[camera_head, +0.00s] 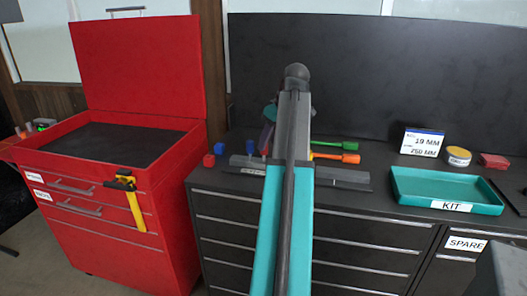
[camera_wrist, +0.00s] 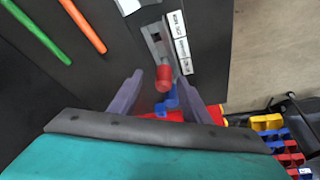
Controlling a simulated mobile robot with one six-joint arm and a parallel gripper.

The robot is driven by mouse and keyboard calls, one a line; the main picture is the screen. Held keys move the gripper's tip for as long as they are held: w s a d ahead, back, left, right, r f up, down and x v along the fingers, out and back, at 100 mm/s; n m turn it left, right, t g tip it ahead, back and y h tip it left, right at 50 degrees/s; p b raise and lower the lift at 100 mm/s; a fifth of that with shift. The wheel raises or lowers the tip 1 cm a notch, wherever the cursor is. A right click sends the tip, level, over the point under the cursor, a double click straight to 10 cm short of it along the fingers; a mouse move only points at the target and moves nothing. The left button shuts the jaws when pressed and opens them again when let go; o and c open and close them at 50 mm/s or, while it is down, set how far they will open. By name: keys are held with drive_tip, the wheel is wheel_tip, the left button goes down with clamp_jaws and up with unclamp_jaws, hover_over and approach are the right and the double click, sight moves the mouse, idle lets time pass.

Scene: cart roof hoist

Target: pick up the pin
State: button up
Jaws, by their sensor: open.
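No piece is clearly marked as the pin. In the wrist view a red round-ended piece (camera_wrist: 163,80) lies at the end of a grey slotted block (camera_wrist: 153,40), with a blue piece (camera_wrist: 172,97) just below it. My gripper (camera_wrist: 160,76) is open, its two purple fingers on either side of the red piece. I cannot tell the distance to it, and nothing is visibly held. In the head view my arm hides most of the gripper and the bench under it.
Green (camera_head: 337,144) and orange (camera_head: 335,157) handled tools lie right of my arm. A red block (camera_head: 209,160) and a blue block (camera_head: 219,148) sit at the bench's left end. A teal KIT tray (camera_head: 415,189) stands right. A red tool chest (camera_head: 110,215) is left.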

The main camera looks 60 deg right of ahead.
sight(265, 154)
idle(0.3)
drive_tip(key=shift+a+p+x, duration=0.2)
drive_tip(key=shift+x, duration=0.75)
drive_tip(key=shift+a+p+x, duration=0.15)
drive_tip(key=shift+a+x, duration=0.1)
drive_tip(key=shift+x, duration=1.45)
clamp_jaws()
